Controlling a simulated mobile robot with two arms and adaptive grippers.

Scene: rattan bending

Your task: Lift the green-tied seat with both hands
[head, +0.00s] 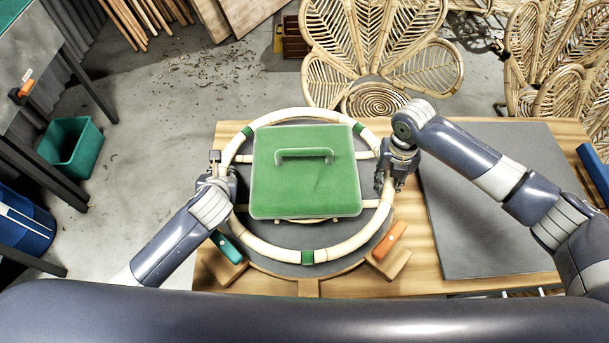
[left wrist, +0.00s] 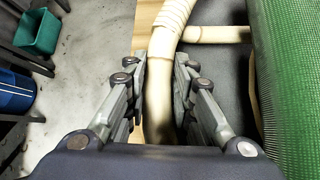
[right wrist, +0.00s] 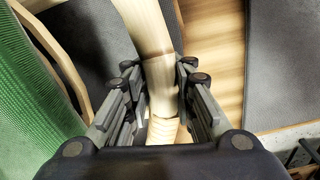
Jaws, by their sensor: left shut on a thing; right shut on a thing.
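The green-tied seat is a round pale rattan ring (head: 345,247) with green ties, one of them at the front (head: 307,257). A green square box with a handle (head: 305,185) covers its middle. My left gripper (head: 222,182) is shut on the ring's left side; the left wrist view shows the rattan (left wrist: 160,95) between its fingers. My right gripper (head: 388,177) is shut on the ring's right side; the right wrist view shows the rattan (right wrist: 160,85) between its fingers. Whether the ring touches the surface beneath it is hard to tell.
A teal-handled clamp (head: 227,247) and an orange-handled clamp (head: 389,240) sit at the front of the round jig. A dark grey mat (head: 485,205) lies bare on the wooden table at the right. Rattan chairs (head: 380,50) stand behind. A green bin (head: 72,147) is on the floor at left.

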